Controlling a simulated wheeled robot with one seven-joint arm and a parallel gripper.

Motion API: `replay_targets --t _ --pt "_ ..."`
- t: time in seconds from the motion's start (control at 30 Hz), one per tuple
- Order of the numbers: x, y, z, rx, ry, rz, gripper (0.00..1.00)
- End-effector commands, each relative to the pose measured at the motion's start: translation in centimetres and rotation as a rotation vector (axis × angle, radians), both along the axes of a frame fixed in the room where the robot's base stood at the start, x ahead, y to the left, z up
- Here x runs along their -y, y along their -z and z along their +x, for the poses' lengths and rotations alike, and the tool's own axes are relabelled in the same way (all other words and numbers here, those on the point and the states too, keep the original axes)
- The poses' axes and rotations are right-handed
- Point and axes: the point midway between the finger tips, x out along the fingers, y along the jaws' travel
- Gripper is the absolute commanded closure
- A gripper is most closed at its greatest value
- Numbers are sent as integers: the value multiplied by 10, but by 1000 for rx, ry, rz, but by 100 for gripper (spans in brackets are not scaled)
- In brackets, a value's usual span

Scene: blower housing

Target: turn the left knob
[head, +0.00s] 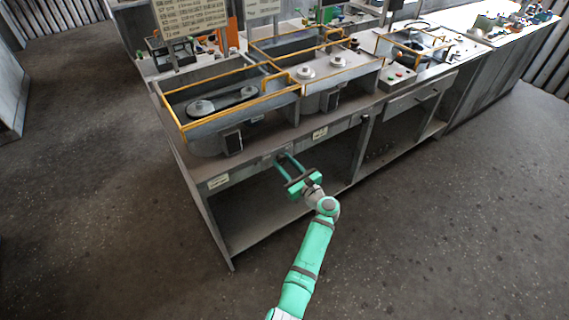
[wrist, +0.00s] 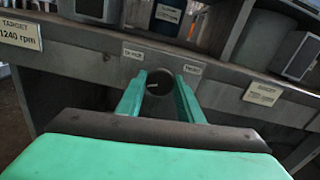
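A dark round knob (wrist: 160,82) with a small light mark on its face sits on the grey front panel (wrist: 80,58), in the middle of the wrist view. Small labels flank it, too blurred to read. My gripper (wrist: 160,84) faces the panel with its two green fingers apart, one on each side of the knob. Whether the fingertips touch the knob, I cannot tell. In the head view my gripper (head: 281,156) reaches the panel below the left orange-railed tray, and I cannot make out the knob there.
A plate reading "TARGET 1240 rpm" (wrist: 20,33) is at left, and another label plate (wrist: 262,94) at right. Above the panel is the bench with the orange-railed tray (head: 228,119). An open lower shelf (head: 255,232) lies below. The floor in front is clear.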

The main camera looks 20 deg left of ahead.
Motion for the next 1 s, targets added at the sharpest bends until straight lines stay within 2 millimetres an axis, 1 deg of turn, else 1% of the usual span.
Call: replay_targets --t 0.03,0.07,0.1,0.37,0.57,0.77,1.0 --pt "0 0 0 0 0 0 79" --pt "0 0 0 0 0 0 86" --pt "0 0 0 0 0 0 89" --pt "1 0 0 16 0 -12 89" --pt "1 1 0 78 1 -62 89" --pt "1 1 0 198 1 -156 89" --pt "1 1 0 377 1 -295 89"
